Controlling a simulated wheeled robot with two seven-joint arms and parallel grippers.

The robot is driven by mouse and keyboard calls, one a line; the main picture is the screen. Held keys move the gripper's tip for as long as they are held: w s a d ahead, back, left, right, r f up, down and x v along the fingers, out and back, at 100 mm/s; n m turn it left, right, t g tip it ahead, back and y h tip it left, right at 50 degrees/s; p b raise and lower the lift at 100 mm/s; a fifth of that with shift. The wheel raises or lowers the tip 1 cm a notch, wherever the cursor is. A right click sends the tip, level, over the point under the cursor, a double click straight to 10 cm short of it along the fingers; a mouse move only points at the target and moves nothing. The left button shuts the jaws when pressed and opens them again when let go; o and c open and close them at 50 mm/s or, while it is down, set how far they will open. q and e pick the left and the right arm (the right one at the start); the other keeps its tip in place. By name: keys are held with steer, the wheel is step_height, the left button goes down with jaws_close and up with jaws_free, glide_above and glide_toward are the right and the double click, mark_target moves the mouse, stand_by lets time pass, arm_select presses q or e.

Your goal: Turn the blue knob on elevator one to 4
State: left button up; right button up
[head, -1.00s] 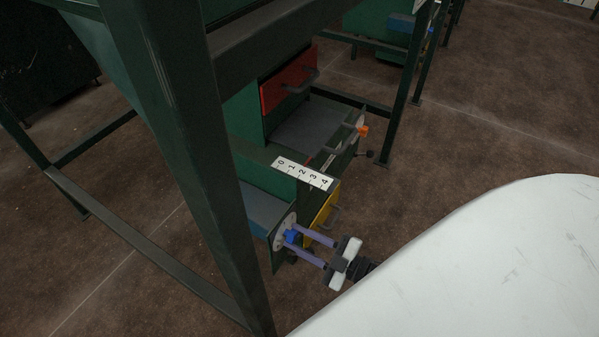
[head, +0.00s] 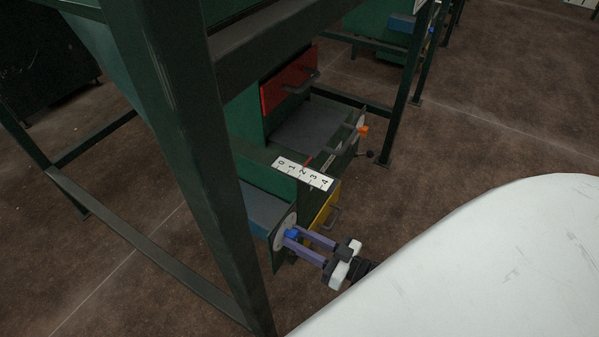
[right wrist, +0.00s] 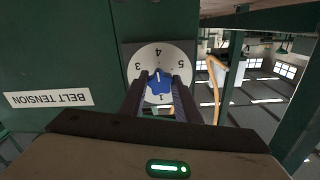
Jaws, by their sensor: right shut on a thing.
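The blue knob (head: 291,234) sits on a round white dial (head: 281,230) at the lower corner of the green machine. In the right wrist view the knob (right wrist: 159,86) is at the middle of the dial (right wrist: 158,60), where the numbers 3, 4, 5 and 1 show. A small pale mark on the knob seems to face up towards the 4, but it is too small to be sure. My right gripper (head: 296,244) is shut on the knob, one finger on each side. My left gripper is not in view.
A white scale (head: 302,174) marked 0 to 4 lies above the knob, with a thin red mark near 2. A red drawer (head: 288,82), a yellow panel (head: 325,208) and an orange knob (head: 363,130) are close by. A dark green post (head: 195,140) stands left.

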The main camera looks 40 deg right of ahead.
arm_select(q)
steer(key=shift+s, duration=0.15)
arm_select(e)
steer(key=shift+s+m, duration=0.1)
steer(key=shift+m, duration=0.5)
steer(key=o, duration=1)
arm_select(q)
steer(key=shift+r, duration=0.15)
arm_select(e)
steer(key=shift+o, duration=0.2)
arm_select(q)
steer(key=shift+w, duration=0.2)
arm_select(e)
steer(key=shift+s+d, duration=0.2)
steer(key=shift+s, duration=0.25)
arm_select(q)
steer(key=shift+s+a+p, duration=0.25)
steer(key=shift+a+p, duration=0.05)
steer(key=shift+p, duration=0.35)
arm_select(e)
steer(key=v, duration=0.9)
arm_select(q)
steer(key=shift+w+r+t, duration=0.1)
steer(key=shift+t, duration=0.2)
arm_select(e)
steer(key=shift+s, duration=0.1)
